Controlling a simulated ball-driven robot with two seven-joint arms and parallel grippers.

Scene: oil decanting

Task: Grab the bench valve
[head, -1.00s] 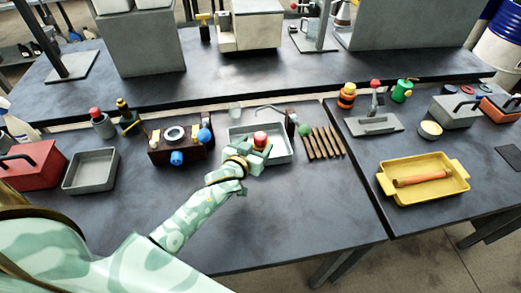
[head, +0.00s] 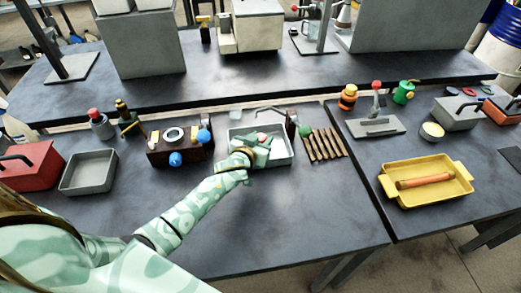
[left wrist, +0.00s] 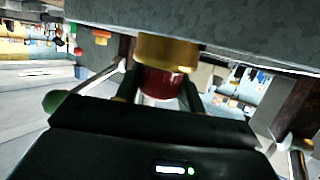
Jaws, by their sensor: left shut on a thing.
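My left gripper (head: 262,146) is over the grey sink-like tray (head: 285,158). It is shut on a small red-and-gold cylinder (left wrist: 165,75), whose red part shows between the fingers in the left wrist view. What looks like the bench valve, a dark brown post (head: 291,124) with a thin spout and a green ball (head: 305,131), stands at the tray's right back corner, apart from the gripper. The green ball also seems to show in the left wrist view (left wrist: 55,100). My right gripper is not in view.
A brown box with blue knobs (head: 180,152) stands left of the tray. Several brown sticks (head: 325,144) lie to its right. A yellow tray (head: 430,190) with a roller is on the right bench. The bench front is clear.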

